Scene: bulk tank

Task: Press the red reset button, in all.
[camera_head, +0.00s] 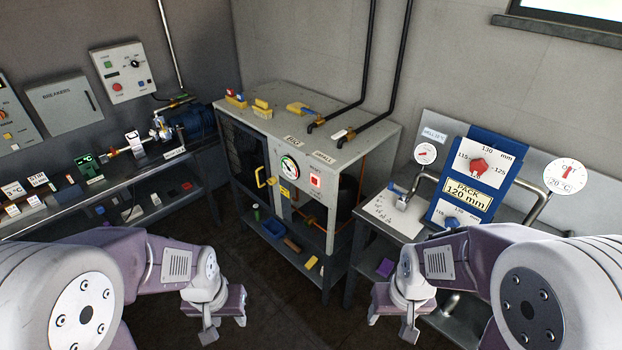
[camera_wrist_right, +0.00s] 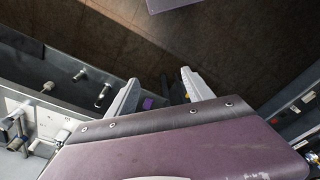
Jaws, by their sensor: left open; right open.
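A small red button (camera_head: 316,181) sits on a white plate on the front of the grey cabinet (camera_head: 352,150), right of a round dial gauge (camera_head: 290,166). A label above it is too small to read surely. Another red button (camera_head: 117,87) is on the grey wall box at the left. My left gripper (camera_head: 225,320) is open and empty, low in front and apart from the cabinet. My right gripper (camera_head: 393,322) is open and empty, low at right, below and apart from the red button. In the right wrist view its two fingers (camera_wrist_right: 160,88) are spread over the dark floor.
A yellow handle (camera_head: 265,178) juts from the cabinet front. Its lower shelf holds a blue tray (camera_head: 272,229). A blue panel (camera_head: 470,185) with a red knob (camera_head: 479,166) stands on the right bench. The left bench (camera_head: 100,190) carries several small items. Floor between is clear.

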